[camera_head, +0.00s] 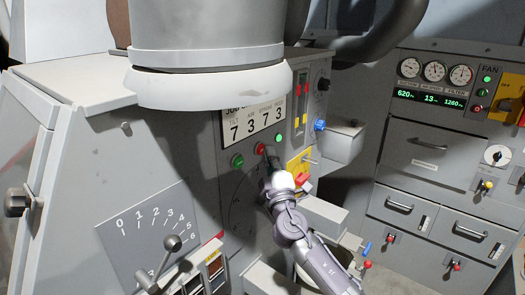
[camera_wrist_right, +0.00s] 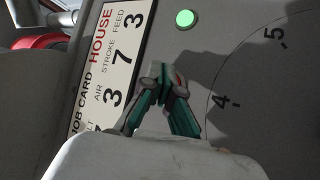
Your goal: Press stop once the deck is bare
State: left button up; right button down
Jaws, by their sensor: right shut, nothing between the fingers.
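A red button (camera_head: 261,149), likely the stop, sits on the machine's front panel between two green buttons. My right gripper (camera_head: 266,163) is shut and empty, with its tips just below the red button in the head view. In the right wrist view the closed fingertips (camera_wrist_right: 162,75) point at the panel, and a thin strip of red shows behind them. I cannot tell whether they touch the button. A lit green button (camera_wrist_right: 187,19) shows above them. I cannot make out the deck or what lies on it. My left gripper is not in view.
A job card (camera_head: 253,122) sits above the buttons, and a round dial scale (camera_wrist_right: 225,85) is beside the fingers. A blue knob (camera_head: 320,126) and a grey box stick out at right. A lever (camera_head: 172,243) stands at lower left. A large grey hood (camera_head: 205,85) overhangs the panel.

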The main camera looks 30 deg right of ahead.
jog(key=shift+w+a, duration=0.2)
jog(key=shift+w, duration=0.15)
dwell(0.3)
jog(key=shift+s+d, duration=0.1)
jog(key=shift+s, duration=0.1)
jog(key=shift+s+d, duration=0.25)
jog(key=shift+s, duration=0.4)
jog(key=shift+s+d, duration=0.3)
jog(key=shift+s, duration=0.45)
jog(key=shift+s+d, duration=0.35)
jog(key=shift+s, duration=0.45)
jog(key=shift+s+d, duration=0.3)
jog(key=shift+s, duration=0.45)
